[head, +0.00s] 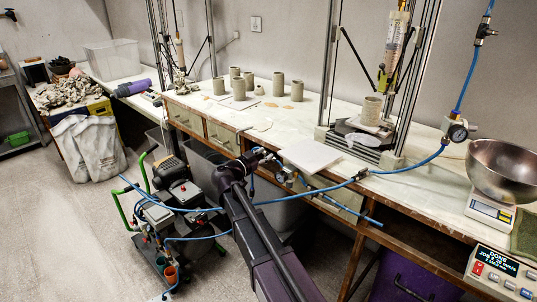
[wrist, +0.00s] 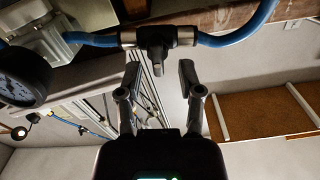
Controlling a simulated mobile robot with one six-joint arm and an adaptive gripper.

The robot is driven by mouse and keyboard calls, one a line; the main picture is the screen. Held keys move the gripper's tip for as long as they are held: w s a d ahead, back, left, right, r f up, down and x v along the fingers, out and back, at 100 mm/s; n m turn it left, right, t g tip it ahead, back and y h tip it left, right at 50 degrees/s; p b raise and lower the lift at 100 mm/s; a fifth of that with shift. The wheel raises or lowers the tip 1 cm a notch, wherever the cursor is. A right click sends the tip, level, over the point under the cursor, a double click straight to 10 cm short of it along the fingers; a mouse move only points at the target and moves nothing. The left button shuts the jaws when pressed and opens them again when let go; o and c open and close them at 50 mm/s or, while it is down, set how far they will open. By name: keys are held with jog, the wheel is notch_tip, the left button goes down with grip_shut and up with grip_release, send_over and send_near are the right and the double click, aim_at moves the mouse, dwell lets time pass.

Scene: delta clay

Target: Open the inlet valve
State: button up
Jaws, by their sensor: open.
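The inlet valve (head: 360,174) appears as a small inline fitting on the blue hose at the table's front edge. In the wrist view the valve (wrist: 156,38) has silver end collars and a dark body. Its short dark handle (wrist: 156,62) sticks out toward my gripper, across the hose line. My gripper (wrist: 159,72) is open and empty, with one finger on each side of the handle's line. The fingertips show no clear contact with the valve. In the head view my gripper (head: 287,174) is small and partly hidden by my arm, left of the valve.
A pressure gauge (head: 457,132) sits further along the blue hose (head: 412,164); a gauge also shows in the wrist view (wrist: 22,78). A white board (head: 310,155) lies on the table edge near my gripper. A metal bowl (head: 506,168) stands on the right.

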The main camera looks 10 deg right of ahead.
jog(key=shift+w+d, duration=0.25)
jog(key=shift+d, duration=0.1)
grip_shut()
jog(key=shift+n, duration=0.3)
jog(key=shift+w+a+n, duration=0.1)
jog(key=shift+n, duration=0.6)
